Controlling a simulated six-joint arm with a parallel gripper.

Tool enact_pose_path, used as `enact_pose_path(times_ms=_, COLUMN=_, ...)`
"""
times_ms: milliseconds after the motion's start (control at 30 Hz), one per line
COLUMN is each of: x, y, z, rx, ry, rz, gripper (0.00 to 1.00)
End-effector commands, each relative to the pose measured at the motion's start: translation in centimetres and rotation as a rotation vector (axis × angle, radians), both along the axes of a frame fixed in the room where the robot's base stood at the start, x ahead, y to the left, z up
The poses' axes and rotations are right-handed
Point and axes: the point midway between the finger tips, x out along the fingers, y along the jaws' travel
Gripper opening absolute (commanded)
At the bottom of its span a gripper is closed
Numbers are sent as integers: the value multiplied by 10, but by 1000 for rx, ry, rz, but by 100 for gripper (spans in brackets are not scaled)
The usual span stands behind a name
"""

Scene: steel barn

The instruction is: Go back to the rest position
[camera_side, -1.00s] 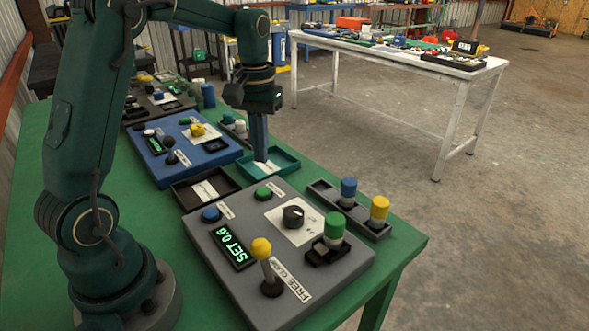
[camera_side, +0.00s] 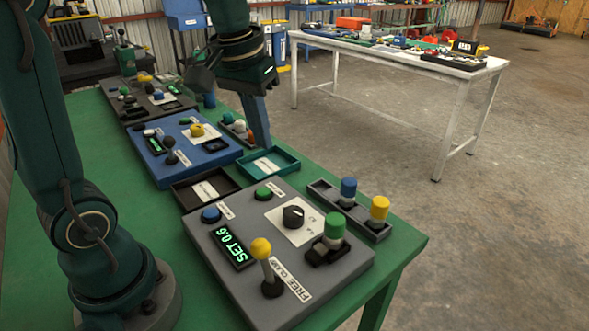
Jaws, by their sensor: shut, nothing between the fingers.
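My gripper (camera_side: 262,143) points down above the far right side of the green table (camera_side: 110,225). Its fingers are shut with nothing held. In the picture its tip is just above the back edge of the teal tray (camera_side: 285,157), apart from it as far as I can tell. The teal tray holds a white label and looks otherwise empty. No rest position marker shows.
A grey panel (camera_side: 335,282) with a yellow-knobbed lever, dial and buttons is nearest. A blue panel (camera_side: 166,173) and a dark panel stand behind. A black tray (camera_side: 184,204) and a rack of coloured pegs (camera_side: 322,191) flank them. A white bench (camera_side: 345,48) stands beyond clear floor.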

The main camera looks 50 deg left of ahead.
Motion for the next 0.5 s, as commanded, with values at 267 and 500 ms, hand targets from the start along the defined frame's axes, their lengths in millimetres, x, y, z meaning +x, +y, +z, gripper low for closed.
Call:
enact_pose_path(times_ms=267, x=-58, y=-41, z=12, rx=39, ry=-168, rz=-176, gripper=0)
enact_pose_path(times_ms=500, x=-99, y=-58, z=-9, rx=61, ry=-263, rz=-298, gripper=0)
